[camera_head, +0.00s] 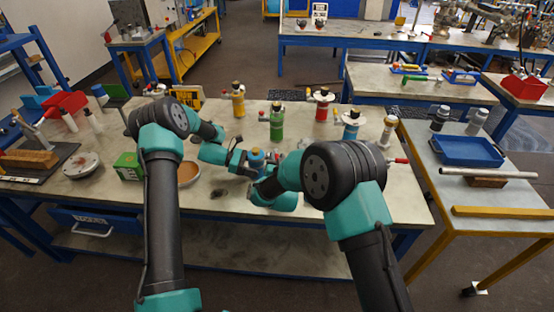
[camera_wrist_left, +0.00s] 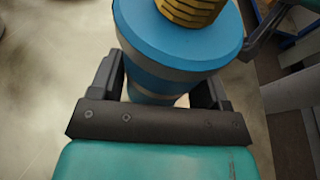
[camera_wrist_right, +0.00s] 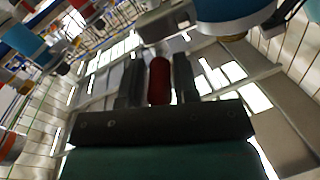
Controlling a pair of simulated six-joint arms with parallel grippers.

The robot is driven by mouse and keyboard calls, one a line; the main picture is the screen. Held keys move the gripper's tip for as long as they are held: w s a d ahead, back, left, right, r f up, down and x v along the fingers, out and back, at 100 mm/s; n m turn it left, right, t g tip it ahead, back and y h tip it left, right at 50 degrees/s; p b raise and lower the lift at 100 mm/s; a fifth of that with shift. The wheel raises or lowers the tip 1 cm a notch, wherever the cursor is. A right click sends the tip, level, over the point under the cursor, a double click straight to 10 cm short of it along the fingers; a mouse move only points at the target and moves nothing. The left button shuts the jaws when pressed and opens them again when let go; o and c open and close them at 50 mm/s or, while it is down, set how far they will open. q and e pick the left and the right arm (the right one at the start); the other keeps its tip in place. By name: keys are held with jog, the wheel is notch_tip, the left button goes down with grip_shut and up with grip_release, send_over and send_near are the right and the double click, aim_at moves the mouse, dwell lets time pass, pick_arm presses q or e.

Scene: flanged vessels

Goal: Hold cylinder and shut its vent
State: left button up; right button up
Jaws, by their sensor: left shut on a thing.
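A blue cylinder (camera_head: 257,155) with a pale band stands upright at the middle of the bench's near side. In the left wrist view the cylinder (camera_wrist_left: 180,42) shows large, with a ribbed brass-yellow fitting (camera_wrist_left: 190,8) on top. My left gripper (camera_wrist_left: 163,88) is shut around its body, one finger on each side. My right gripper (camera_wrist_right: 159,80) has a red handle (camera_wrist_right: 160,82) between its fingers; whether they touch it is unclear. Part of a blue vessel (camera_wrist_right: 235,12) shows above and right of that handle. My arms hide the right gripper in the head view.
Yellow (camera_head: 238,103), green (camera_head: 277,122), red (camera_head: 322,108), blue (camera_head: 351,125) and white (camera_head: 387,132) vessels stand behind on the bench. A green box (camera_head: 128,166) and brown bowl (camera_head: 188,174) lie to the left. A side table with a blue tray (camera_head: 467,152) is at right.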

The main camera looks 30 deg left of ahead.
grip_shut()
jog(key=shift+w+d, duration=0.15)
dwell(0.4)
jog(key=shift+w+d+r+n+g+y, duration=0.1)
jog(key=shift+w+d+n+g+y, duration=0.3)
jog(key=shift+n+g+y, duration=1.2)
jog(key=shift+w+d+f+n+g+y, duration=0.15)
jog(key=shift+w+n+g+y, duration=0.3)
jog(key=shift+n+g+y, duration=1.15)
jog(key=shift+w+d+r+n+g+y, duration=0.15)
jog(key=shift+w+d+n+g+y, duration=0.25)
jog(key=shift+n+g+y, duration=1.2)
jog(key=shift+w+a+m+g+h, duration=0.1)
jog(key=shift+m+g+h, duration=0.2)
jog(key=shift+g+h, duration=0.5)
jog(key=shift+o, duration=2)
grip_release()
